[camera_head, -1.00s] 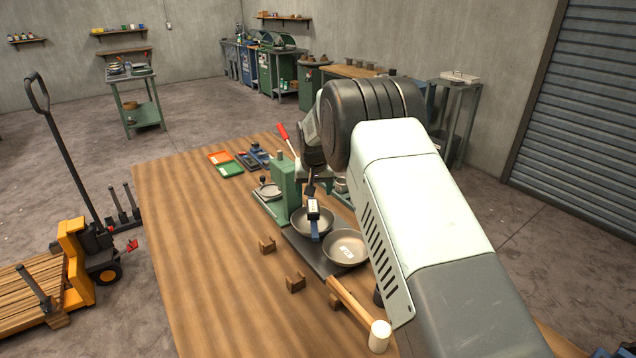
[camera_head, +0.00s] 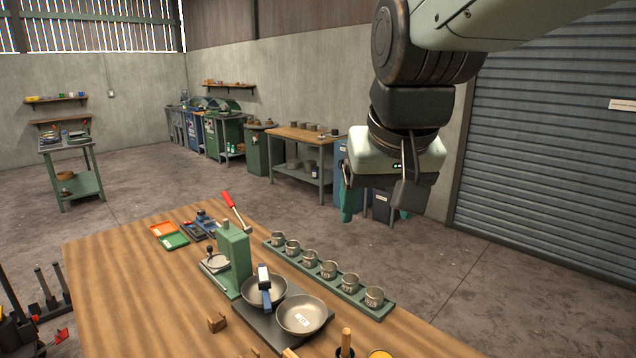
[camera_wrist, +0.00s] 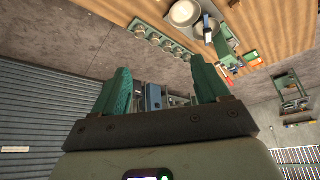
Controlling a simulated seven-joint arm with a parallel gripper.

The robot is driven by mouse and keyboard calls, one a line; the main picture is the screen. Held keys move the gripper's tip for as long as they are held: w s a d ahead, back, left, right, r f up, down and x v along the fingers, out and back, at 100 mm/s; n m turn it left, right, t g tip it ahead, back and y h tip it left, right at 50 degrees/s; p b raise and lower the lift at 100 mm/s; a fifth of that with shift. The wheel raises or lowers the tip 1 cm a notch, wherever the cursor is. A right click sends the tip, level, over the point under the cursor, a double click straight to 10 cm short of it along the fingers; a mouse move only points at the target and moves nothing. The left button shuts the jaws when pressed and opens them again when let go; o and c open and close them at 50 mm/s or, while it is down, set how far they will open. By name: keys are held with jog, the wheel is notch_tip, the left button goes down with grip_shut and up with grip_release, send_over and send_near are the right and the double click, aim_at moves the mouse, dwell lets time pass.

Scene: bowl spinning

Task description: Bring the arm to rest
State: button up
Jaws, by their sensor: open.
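My gripper (camera_head: 377,200) hangs in the air at the upper right of the head view, above and beyond the right side of the wooden table (camera_head: 120,275). Its fingers point down and hold nothing. In the wrist view my gripper (camera_wrist: 160,85) shows two green fingers standing wide apart with a clear gap between them. No object touches the fingers. The table with its tools lies well away from them, at the top right of the wrist view.
On the table stand a green press (camera_head: 235,255), two metal bowls (camera_head: 302,315) on a dark plate, and a green rack (camera_head: 330,272) with several small cups. Orange (camera_head: 163,229) and green (camera_head: 173,242) trays lie behind. A workbench (camera_head: 300,137) and roller shutter (camera_head: 550,150) are farther back.

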jog(key=s+d+f, duration=0.1)
jog(key=s, duration=0.6)
jog(key=s+d+f, duration=0.2)
jog(key=s, duration=0.5)
jog(key=shift+d+f+m, duration=0.15)
jog(key=shift+f+m, duration=0.15)
jog(key=shift+w, duration=0.1)
jog(key=shift+c, duration=0.4)
dwell(0.6)
